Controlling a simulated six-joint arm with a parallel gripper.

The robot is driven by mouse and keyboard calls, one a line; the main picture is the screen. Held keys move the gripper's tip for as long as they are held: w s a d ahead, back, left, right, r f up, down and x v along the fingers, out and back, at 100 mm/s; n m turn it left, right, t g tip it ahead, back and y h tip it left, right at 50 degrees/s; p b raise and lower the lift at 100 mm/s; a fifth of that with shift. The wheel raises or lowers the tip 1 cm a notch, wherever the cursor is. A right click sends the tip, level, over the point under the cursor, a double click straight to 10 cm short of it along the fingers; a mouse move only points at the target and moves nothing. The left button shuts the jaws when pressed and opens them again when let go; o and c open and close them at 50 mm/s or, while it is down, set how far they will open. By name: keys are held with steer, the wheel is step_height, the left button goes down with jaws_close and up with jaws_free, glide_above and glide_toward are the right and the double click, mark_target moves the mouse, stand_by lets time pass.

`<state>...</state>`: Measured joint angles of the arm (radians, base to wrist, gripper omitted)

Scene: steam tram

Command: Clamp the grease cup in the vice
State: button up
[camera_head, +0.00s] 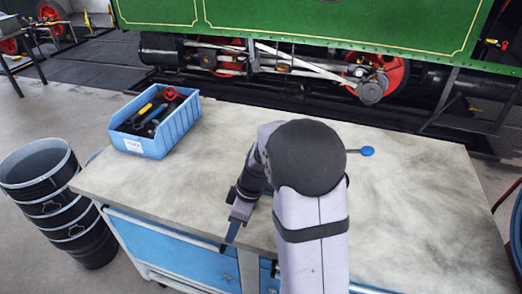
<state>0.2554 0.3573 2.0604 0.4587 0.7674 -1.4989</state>
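My arm stands over the workbench (410,205) and hides a good part of its middle. My gripper (229,238) points down by the bench's front edge, seen from behind and the side. The gap between its fingers does not show clearly, and I see nothing held in it. I cannot make out the grease cup or the vice. A small blue knob (367,151) on a short rod sticks out to the right from behind my arm; what it belongs to is hidden.
A blue bin (165,140) with hand tools stands at the bench's back left. Stacked black buckets (50,185) stand on the floor at left. The green tram (330,25) with its running gear is behind the bench. The bench's right side is clear.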

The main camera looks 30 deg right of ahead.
steer(key=w+d+r+n+t+h+p, duration=0.1)
steer(key=w+d+r+n+h+p, duration=0.1)
steer(key=w+d+r+n, duration=0.4)
steer(key=w+d+r+n+h+p, duration=0.1)
steer(key=w+d+r+n+p, duration=0.1)
steer(key=w+d+r, duration=0.55)
steer(key=shift+w+d+f+p, duration=0.4)
steer(key=shift+d+f+p, duration=0.1)
steer(key=shift+f, duration=1.2)
steer(key=shift+w+d+f+p, duration=0.35)
steer(key=shift+d+f+p, duration=0.2)
steer(key=shift+f, duration=1.15)
steer(key=shift+w+d+f+p, duration=0.4)
steer(key=shift+d+f+p, duration=0.1)
steer(key=shift+f, duration=1.2)
jaws_close()
